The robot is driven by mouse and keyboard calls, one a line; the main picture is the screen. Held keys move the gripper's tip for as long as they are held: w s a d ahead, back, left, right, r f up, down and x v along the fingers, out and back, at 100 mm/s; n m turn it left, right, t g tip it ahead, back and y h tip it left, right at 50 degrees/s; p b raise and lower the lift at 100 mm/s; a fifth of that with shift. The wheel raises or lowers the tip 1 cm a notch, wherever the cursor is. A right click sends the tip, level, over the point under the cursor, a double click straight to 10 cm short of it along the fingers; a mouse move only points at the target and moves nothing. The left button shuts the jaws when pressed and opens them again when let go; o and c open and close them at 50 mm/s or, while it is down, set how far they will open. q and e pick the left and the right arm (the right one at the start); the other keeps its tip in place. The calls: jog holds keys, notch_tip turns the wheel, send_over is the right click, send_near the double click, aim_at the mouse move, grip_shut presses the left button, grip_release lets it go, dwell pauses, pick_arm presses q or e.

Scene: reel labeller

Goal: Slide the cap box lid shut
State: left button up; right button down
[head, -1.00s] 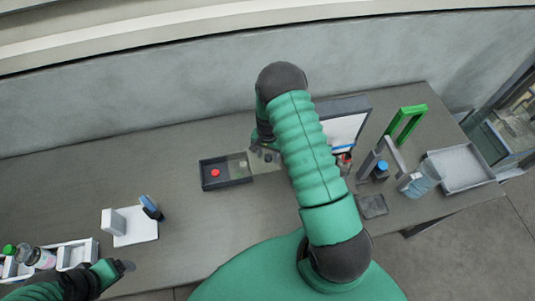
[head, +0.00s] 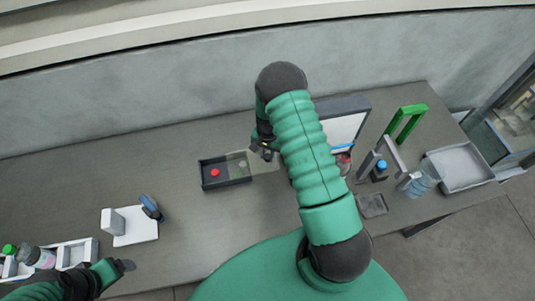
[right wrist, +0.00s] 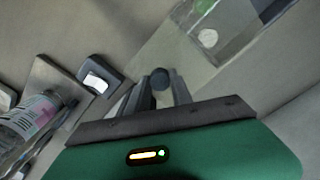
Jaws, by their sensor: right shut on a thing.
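The cap box (head: 212,184) is a dark open tray on the table in the head view. A red cap (head: 215,173) lies in its uncovered left part. The see-through lid (head: 262,165) covers the right part of the box and sticks out past its right end. A pale round cap shows under the lid. My right gripper (head: 263,151) is over the jutting part of the lid. In the right wrist view its fingers (right wrist: 160,88) are shut on a dark round knob (right wrist: 160,75) on the lid (right wrist: 150,50). My left gripper (head: 127,266) is at lower left, away from the box; its jaws are unclear.
A screen (head: 345,130) stands right of the box, partly hidden by my right arm. A green-handled frame (head: 405,122), a blue-capped bottle (head: 381,168) and a grey tray (head: 462,168) are further right. A white plate (head: 135,226) is at left. The table left of the box is clear.

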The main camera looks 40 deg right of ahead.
jog(key=shift+w+d+r, duration=0.1)
jog(key=shift+w+d, duration=0.05)
dwell(0.4)
